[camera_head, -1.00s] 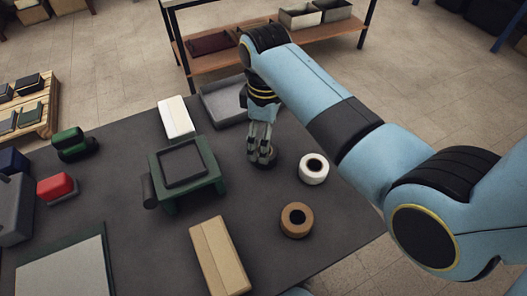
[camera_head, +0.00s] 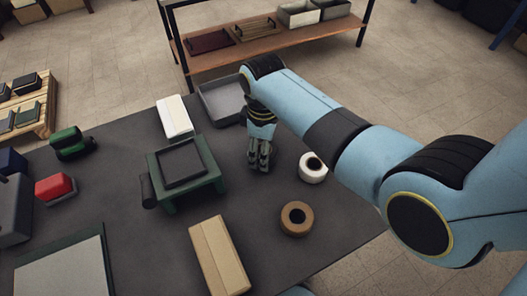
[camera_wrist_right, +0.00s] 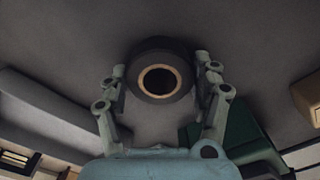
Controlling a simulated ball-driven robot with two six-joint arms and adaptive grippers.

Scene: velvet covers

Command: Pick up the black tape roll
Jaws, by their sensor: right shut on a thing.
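My right gripper (camera_head: 260,160) points down at the dark table, between the green stand and the white tape roll. The right wrist view shows its two fingers (camera_wrist_right: 162,76) on either side of the black tape roll (camera_wrist_right: 150,48), which has a tan core. The fingers are shut on the roll's sides. In the head view the black roll is hidden behind the fingers, and I cannot tell whether it touches the table. My left gripper is not in view.
A white tape roll (camera_head: 313,180) and a brown tape roll (camera_head: 285,222) lie to the right. The green stand (camera_head: 210,170) is left of the gripper. A grey tray (camera_head: 215,116) lies behind it. A tan box (camera_head: 218,255) is in front. A shelf (camera_head: 215,62) stands beyond the table.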

